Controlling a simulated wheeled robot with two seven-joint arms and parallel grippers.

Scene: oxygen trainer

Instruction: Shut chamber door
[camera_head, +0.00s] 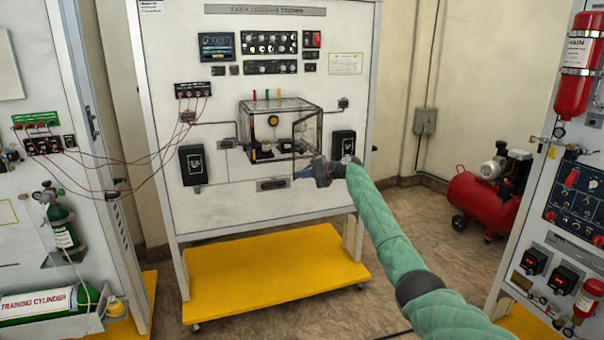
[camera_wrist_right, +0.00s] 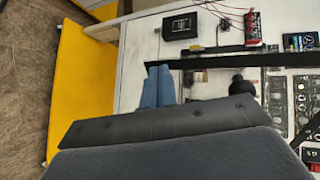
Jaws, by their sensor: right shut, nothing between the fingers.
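The chamber (camera_head: 262,106) is a clear box with dark edges on the white panel's middle. Its clear, dark-framed door (camera_head: 307,132) is at the box's right side and appears swung outward, standing open at an angle. My right gripper (camera_head: 299,174) is just below the door's lower edge, with its blue fingers shut and empty. In the right wrist view the shut blue fingertips (camera_wrist_right: 158,82) lie beside a long dark bar (camera_wrist_right: 225,60), probably the door's frame. I cannot tell whether they touch it. My left gripper is not in view.
Dark boxes flank the chamber on the left (camera_head: 193,165) and right (camera_head: 343,149). Red hoses (camera_head: 125,163) run to the left panel. A yellow base (camera_head: 275,270) juts out below. A red compressor (camera_head: 480,195) stands on the floor at right.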

